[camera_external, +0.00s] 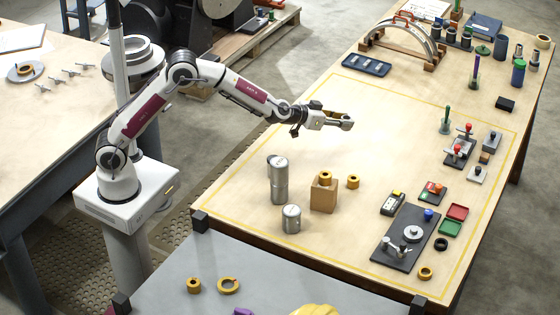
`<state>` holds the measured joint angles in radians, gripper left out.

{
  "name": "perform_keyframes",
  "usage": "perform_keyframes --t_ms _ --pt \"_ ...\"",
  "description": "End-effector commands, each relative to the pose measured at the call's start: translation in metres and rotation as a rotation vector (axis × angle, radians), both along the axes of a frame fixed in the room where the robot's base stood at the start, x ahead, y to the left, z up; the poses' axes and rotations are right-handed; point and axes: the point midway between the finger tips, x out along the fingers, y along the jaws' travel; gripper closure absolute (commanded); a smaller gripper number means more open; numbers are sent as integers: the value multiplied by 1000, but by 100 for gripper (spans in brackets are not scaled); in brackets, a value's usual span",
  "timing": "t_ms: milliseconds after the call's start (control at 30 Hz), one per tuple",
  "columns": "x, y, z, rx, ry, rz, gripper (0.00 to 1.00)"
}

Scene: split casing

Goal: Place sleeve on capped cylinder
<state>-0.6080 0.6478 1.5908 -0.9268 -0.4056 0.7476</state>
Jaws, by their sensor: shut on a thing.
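My gripper (347,123) is held out level, high above the middle of the wooden table. It is shut on a small brass-coloured piece (335,115), mostly hidden by the fingers; I cannot tell if this is the sleeve. A tall grey metal cylinder (279,184) stands upright on the table, below and left of my gripper. A shorter grey cylinder (291,220) with a lighter top stands in front of it. I cannot tell for sure which is the capped cylinder. My gripper is well apart from both.
A wooden block (323,196) with a brass ring (325,176) on top stands right of the tall cylinder. Another brass ring (352,181) lies beside it. A dark fixture plate (388,251) and several small tools occupy the right side.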

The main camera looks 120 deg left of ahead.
Motion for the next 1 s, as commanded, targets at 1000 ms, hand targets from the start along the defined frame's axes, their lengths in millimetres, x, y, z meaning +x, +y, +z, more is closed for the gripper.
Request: perform_keyframes --t_ms 1000 --pt "-40 -223 92 1 0 2 100"
